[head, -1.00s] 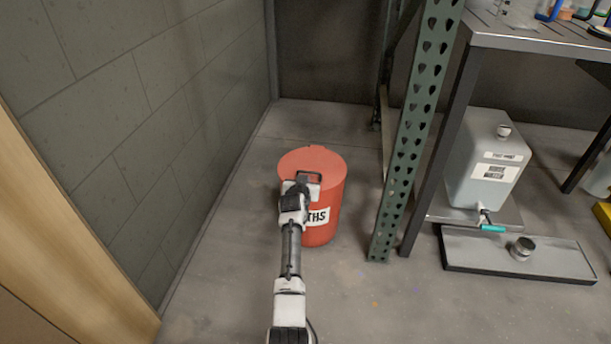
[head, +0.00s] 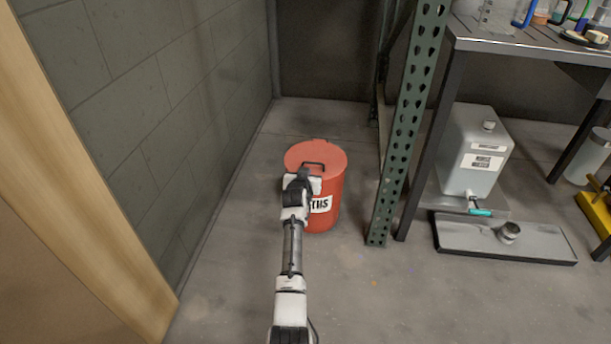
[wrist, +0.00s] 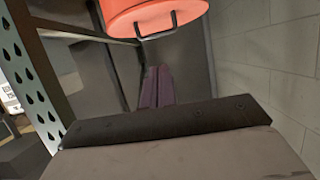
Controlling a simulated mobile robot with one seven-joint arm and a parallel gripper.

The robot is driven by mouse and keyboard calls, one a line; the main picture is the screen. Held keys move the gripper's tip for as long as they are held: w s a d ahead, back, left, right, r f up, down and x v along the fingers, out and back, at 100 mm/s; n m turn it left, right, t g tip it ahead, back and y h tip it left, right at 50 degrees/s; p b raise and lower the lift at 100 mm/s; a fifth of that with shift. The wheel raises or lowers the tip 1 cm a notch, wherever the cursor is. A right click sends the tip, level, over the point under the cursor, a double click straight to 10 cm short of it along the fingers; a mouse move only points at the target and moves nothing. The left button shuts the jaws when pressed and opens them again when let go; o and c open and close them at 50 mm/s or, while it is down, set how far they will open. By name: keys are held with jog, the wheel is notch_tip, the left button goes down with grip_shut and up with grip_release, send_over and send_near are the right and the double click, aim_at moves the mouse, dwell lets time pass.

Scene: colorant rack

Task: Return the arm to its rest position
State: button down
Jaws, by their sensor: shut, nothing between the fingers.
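My arm reaches forward from the bottom of the head view. My gripper (head: 303,180) shows in front of the red bin (head: 332,190), over its near left edge. In the wrist view the two dark purplish fingers (wrist: 156,86) lie side by side, shut with nothing between them. The bin's lid (head: 318,155) is on, and its dark wire handle (head: 314,165) stands up just beyond the gripper. The lid also shows at the top of the wrist view (wrist: 150,14), apart from the fingers. Part of the bin's label is hidden by the gripper.
A grey block wall (head: 150,110) and wooden door frame (head: 95,190) are at left. A green perforated post (head: 402,130) stands right of the bin, beside a metal table (head: 540,45). A grey container (head: 474,150) and flat tray (head: 480,238) are below. The floor in front is clear.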

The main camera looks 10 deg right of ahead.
jog(key=shift+s+a+r, duration=0.1)
jog(key=shift+s+r, duration=0.1)
jog(key=shift+s, duration=0.15)
